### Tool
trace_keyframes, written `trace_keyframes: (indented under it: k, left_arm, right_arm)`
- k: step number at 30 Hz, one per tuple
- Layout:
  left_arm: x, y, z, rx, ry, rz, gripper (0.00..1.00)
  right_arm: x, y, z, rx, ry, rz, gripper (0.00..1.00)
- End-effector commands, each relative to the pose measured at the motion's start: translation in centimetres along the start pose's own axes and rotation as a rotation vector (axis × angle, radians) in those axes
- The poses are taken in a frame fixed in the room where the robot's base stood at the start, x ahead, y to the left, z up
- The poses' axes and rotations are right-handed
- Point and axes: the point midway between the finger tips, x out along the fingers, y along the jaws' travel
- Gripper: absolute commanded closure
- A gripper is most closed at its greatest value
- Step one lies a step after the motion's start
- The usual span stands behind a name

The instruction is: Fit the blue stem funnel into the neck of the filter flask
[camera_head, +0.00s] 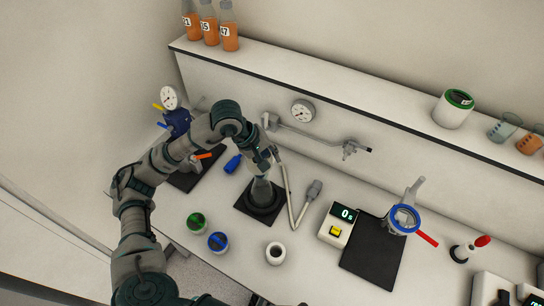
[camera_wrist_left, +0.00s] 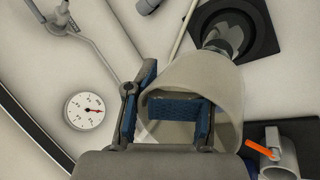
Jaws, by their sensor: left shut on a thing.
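My left gripper (camera_head: 262,158) is above the filter flask (camera_head: 262,191), which stands upright on a black square base. In the left wrist view, the left gripper (camera_wrist_left: 168,108) with blue finger pads is shut on the wall of a pale beige funnel (camera_wrist_left: 215,80). The funnel's wide mouth faces the wrist camera, and its stem is hidden behind its body. The grey flask (camera_wrist_left: 225,36) shows just beyond the funnel's far edge; I cannot tell whether they touch. The right gripper is not in view.
Grey rods and a grey-headed tool (camera_head: 314,188) lie right of the flask. A small blue piece (camera_head: 233,163) lies left of it. Green (camera_head: 196,222) and blue (camera_head: 218,241) lidded jars and a white cup (camera_head: 275,252) stand in front. A scale (camera_head: 340,224) and black mat (camera_head: 372,250) are right.

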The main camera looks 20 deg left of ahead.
Motion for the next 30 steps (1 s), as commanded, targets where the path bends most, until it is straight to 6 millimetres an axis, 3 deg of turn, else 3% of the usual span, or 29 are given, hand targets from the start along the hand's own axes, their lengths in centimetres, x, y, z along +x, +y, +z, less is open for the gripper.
trace_keyframes:
  k: [7,30]
  left_arm:
    - [0.2,0.3,0.1,0.002,0.004,-0.023,1.0]
    - [1.5,-0.6,0.0,0.001,0.004,-0.026,1.0]
  right_arm:
    - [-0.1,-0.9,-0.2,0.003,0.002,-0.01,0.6]
    - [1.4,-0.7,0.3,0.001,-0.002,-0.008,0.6]
